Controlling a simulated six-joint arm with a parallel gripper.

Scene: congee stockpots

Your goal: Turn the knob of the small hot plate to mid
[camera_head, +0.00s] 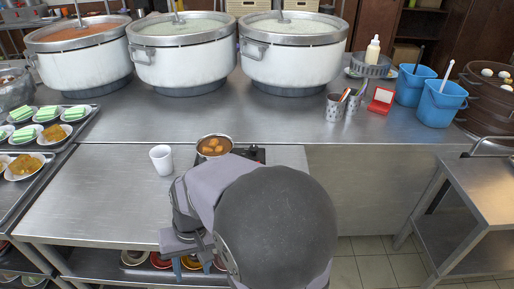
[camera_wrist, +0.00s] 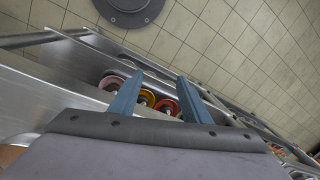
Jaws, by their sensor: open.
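The small hot plate (camera_head: 256,154) shows as a dark strip at the back of the near steel table, mostly covered by my arm. Its knob is hidden in the head view, and neither it nor the hot plate shows in the wrist view. A small pot (camera_head: 214,147) with brown round food in it sits at the hot plate's left end. My gripper (camera_head: 192,268) is at the table's front edge, in front of and left of the hot plate, pointing down. In the wrist view its two blue fingers (camera_wrist: 160,80) are apart with nothing between them.
A white cup (camera_head: 161,159) stands left of the pot. Colored bowls (camera_wrist: 144,97) are on the shelf below the tabletop. Large stockpots (camera_head: 184,54) line the back counter. Plates of food (camera_head: 40,138) stand at the left. The near table's left part (camera_head: 100,205) is clear.

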